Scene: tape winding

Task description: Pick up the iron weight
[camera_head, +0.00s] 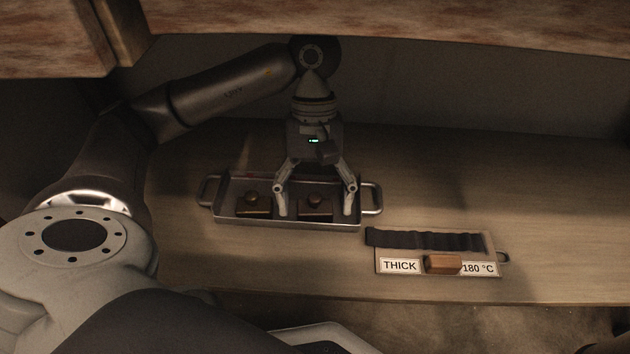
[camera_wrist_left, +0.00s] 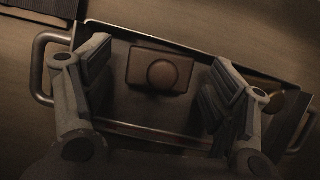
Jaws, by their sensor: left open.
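Two similar dark weights with round knobs sit in a metal tray (camera_head: 228,219) with a handle at each end. I cannot tell by looks which is iron. The left weight (camera_head: 253,208) is apart from my gripper. My left gripper (camera_head: 315,212) points down into the tray, open, with its fingers on either side of the right weight (camera_head: 314,205). In the left wrist view, one weight (camera_wrist_left: 160,70) lies between the open fingers (camera_wrist_left: 158,105), untouched. The other weight is mostly hidden behind the right-hand finger. My right gripper is not in view.
A board marked THICK (camera_head: 399,266) and 180 °C lies right of the tray, with a dark strip (camera_head: 425,240) and a brown block (camera_head: 443,264). A shelf edge (camera_head: 400,25) hangs above. The table's right side (camera_head: 560,220) is clear.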

